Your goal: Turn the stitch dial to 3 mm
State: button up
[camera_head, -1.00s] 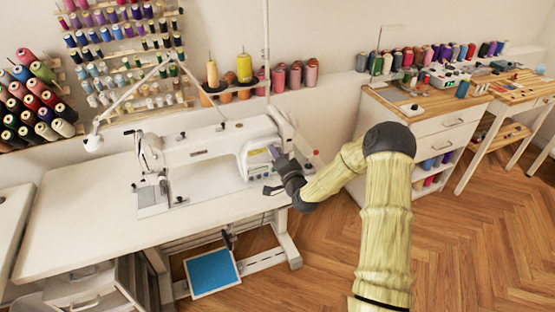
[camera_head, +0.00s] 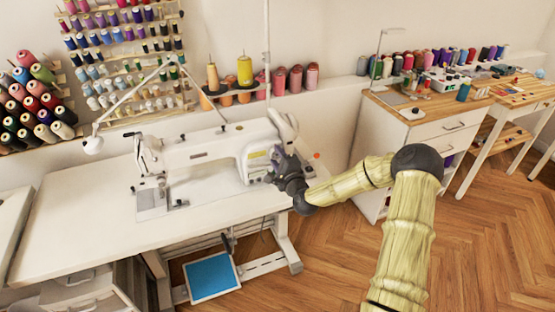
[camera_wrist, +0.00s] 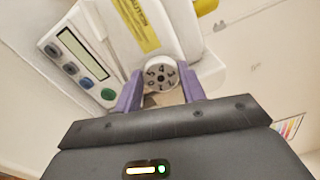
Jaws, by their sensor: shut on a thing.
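The white sewing machine (camera_head: 210,152) stands on the white table, with a yellow label (camera_wrist: 137,22) on its body in the wrist view. The round light-grey stitch dial (camera_wrist: 160,76) has dark numerals around its face, seen tilted; I cannot tell which number is set. My gripper (camera_wrist: 160,97) has its two purple fingers on either side of the dial, shut on it. In the head view my gripper (camera_head: 274,168) is at the machine's right end, and the dial is hidden there.
A control panel (camera_wrist: 75,57) with a display and several buttons sits left of the dial. The white table (camera_head: 80,225) has bare room at left. A lamp arm (camera_head: 130,95) stands behind the machine. A drawer cabinet (camera_head: 425,130) is at right.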

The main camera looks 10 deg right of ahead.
jog(key=shift+f, duration=0.1)
dwell(0.3)
jog(key=o, duration=1)
jog(key=shift+c, duration=0.2)
